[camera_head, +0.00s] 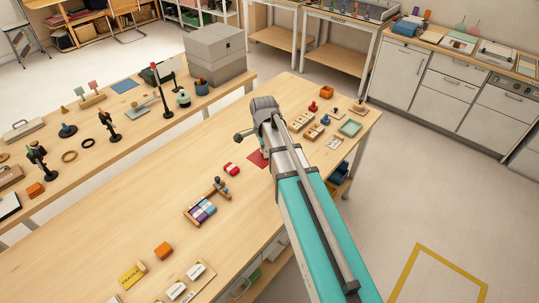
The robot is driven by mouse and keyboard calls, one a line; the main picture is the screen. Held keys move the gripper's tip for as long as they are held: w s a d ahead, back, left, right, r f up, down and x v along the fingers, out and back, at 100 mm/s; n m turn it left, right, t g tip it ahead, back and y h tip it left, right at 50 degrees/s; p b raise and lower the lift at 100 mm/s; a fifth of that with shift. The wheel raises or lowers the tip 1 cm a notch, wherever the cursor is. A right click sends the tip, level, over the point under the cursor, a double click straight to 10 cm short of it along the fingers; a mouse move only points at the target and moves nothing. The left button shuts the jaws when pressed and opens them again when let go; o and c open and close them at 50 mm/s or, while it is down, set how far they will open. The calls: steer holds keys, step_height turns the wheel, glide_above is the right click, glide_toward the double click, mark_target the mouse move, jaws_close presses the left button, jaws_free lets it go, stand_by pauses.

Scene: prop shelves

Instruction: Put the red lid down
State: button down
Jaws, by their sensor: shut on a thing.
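My arm reaches from the bottom right to the middle of the long wooden table. Its dark grey joint stands high over the table, and a short part runs down behind the forearm. My gripper's jaws are hidden behind the arm, so what they hold does not show. No other clear lid shows.
A second table with grey boxes (215,52) stands behind.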

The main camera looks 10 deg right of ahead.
steer(key=shift+w+a, duration=0.1)
steer(key=shift+a, duration=0.05)
stand_by(0.3)
steer(key=d+f+b, duration=0.3)
steer(key=shift+d+f, duration=0.2)
steer(key=shift+f, duration=0.05)
steer(key=shift+d+f+b, duration=0.2)
steer(key=shift+d+b, duration=0.25)
steer(key=shift+b, duration=0.05)
steer(key=w+f+b, duration=0.3)
steer(key=w, duration=0.1)
steer(key=w+a+f+b, duration=0.1)
steer(key=w+f+b, duration=0.2)
steer(key=w, duration=0.1)
steer(key=w+f+b, duration=0.3)
steer(key=w, duration=0.2)
steer(key=shift+a, duration=0.2)
